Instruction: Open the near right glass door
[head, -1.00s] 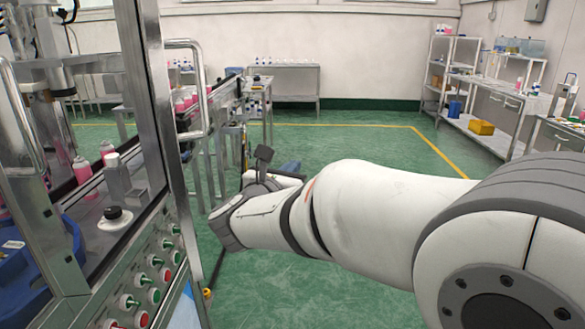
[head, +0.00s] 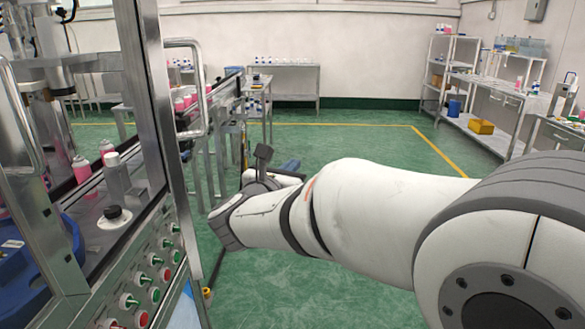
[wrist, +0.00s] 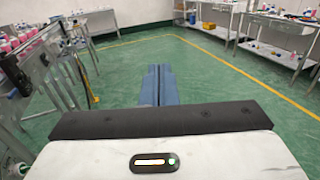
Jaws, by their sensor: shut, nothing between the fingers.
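The crimping machine's glass door has a metal frame (head: 148,100) on the left of the head view. A bent bar handle (head: 203,90) sticks out to the right of that frame. In the head view my gripper (head: 290,166) is mostly hidden behind my wrist. The door looks closed, though its edges are partly out of view.
A second bar handle (head: 22,120) stands at the far left. Below the door is a panel of red and green buttons (head: 150,275). Pink cans (head: 81,168) stand inside the machine. Green floor (head: 340,135) is open ahead; shelves and a bench (head: 480,118) stand far right.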

